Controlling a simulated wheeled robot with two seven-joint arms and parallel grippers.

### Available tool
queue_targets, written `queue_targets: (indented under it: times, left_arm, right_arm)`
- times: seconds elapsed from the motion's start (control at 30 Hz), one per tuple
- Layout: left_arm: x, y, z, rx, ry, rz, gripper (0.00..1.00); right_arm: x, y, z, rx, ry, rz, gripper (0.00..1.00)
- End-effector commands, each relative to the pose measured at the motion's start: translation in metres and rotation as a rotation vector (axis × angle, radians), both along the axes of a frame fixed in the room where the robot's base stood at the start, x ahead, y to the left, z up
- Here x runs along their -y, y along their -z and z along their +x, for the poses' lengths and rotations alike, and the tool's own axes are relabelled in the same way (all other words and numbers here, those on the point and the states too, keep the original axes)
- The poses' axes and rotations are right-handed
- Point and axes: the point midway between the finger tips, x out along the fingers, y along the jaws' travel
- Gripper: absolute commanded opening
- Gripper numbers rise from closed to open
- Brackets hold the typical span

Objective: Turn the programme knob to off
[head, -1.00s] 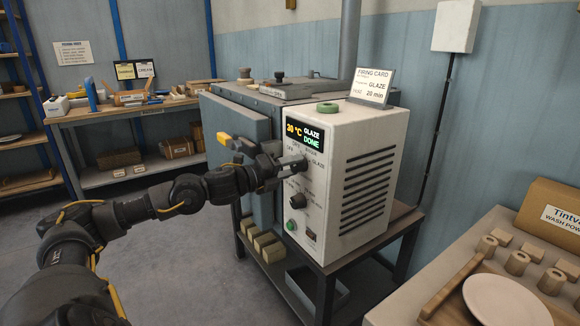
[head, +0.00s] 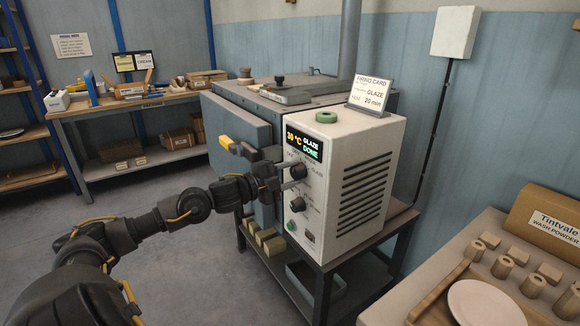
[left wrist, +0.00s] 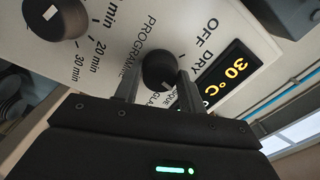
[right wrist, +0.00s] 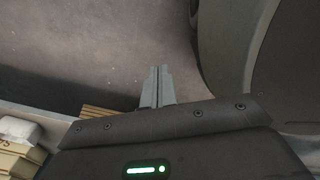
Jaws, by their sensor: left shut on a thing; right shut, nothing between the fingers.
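The programme knob (head: 298,171) is a dark round knob on the white control panel, under the display (head: 304,144), which reads 30 °C, GLAZE, DONE. My left gripper (head: 288,178) is at this knob. In the left wrist view, the left gripper's fingers (left wrist: 158,80) stand on either side of the programme knob (left wrist: 159,68), shut on it. The words OFF and DRY show on the panel beside it; other labels are partly hidden by a finger. I cannot make out the knob's pointer. My right gripper (right wrist: 157,72) is shut and empty above the floor.
A second dark knob (head: 298,205), with minute marks, sits lower on the panel. A green button (head: 291,226) is below it. The kiln door (head: 238,150) with its yellow handle is left of the panel. A table with a white plate (head: 487,303) is at right.

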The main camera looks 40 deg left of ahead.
Motion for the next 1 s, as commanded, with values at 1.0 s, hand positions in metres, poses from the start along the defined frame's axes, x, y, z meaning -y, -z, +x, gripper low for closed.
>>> queue_targets:
  times: [1.0]
  left_arm:
    - [0.001, -0.006, 0.0, -0.268, 0.001, -0.894, 0.17]
  right_arm:
    - [-0.044, -0.137, -0.016, -0.018, 0.012, 0.059, 0.0]
